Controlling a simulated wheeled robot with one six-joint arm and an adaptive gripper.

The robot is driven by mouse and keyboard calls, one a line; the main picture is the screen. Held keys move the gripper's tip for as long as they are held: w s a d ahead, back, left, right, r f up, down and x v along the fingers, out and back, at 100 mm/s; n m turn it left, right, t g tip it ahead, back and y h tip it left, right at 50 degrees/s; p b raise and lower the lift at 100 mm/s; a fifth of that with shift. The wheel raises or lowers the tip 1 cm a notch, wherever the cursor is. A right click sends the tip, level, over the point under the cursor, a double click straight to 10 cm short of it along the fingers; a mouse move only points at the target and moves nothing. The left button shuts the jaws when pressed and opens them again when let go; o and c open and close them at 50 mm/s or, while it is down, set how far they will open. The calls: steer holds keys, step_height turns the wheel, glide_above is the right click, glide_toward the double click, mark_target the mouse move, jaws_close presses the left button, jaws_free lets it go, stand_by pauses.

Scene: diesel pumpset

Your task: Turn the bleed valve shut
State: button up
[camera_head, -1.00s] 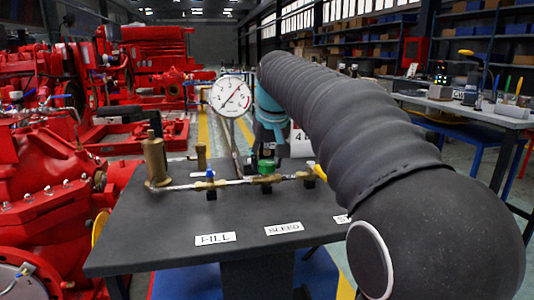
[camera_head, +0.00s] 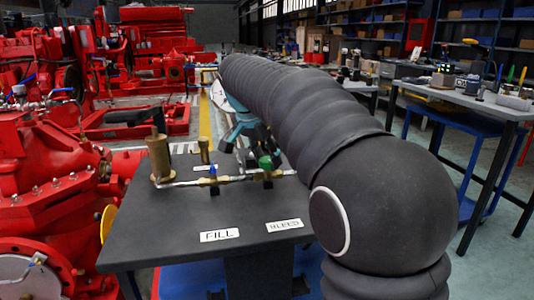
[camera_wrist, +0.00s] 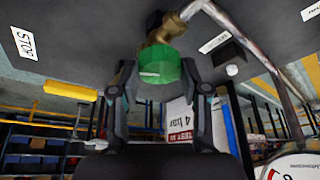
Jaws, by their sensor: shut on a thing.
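The bleed valve is a green knob (camera_head: 265,162) on the brass pipe line, behind the BLEED label (camera_head: 284,226). In the wrist view the green knob (camera_wrist: 160,70) sits between the two fingers of my gripper (camera_wrist: 157,78), which is shut on it. In the head view my gripper's teal parts (camera_head: 238,120) reach down beside the knob, and my arm hides part of the grip. A white line shows on the knob's face in the wrist view.
A blue-handled valve (camera_head: 213,171) and a brass cylinder (camera_head: 158,157) stand left of the knob on the dark table (camera_head: 160,235). The pressure gauge (camera_head: 217,94) is mostly hidden by my arm. A yellow handle (camera_wrist: 70,90) is left in the wrist view. Red pumps crowd the left.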

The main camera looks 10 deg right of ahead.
steer(key=m+g, duration=0.1)
steer(key=m, duration=0.4)
steer(key=shift+w+a+g+h, duration=0.1)
steer(key=shift+g+h, duration=0.2)
steer(key=shift+g, duration=0.1)
steer(key=shift+m, duration=0.3)
steer(key=o, duration=1.1)
steer(key=shift+o, duration=0.2)
steer(key=w+v, duration=0.1)
steer(key=v, duration=1)
steer(key=shift+s+a+r, duration=0.3)
steer(key=shift+s+r, duration=0.1)
steer(key=shift+s, duration=0.05)
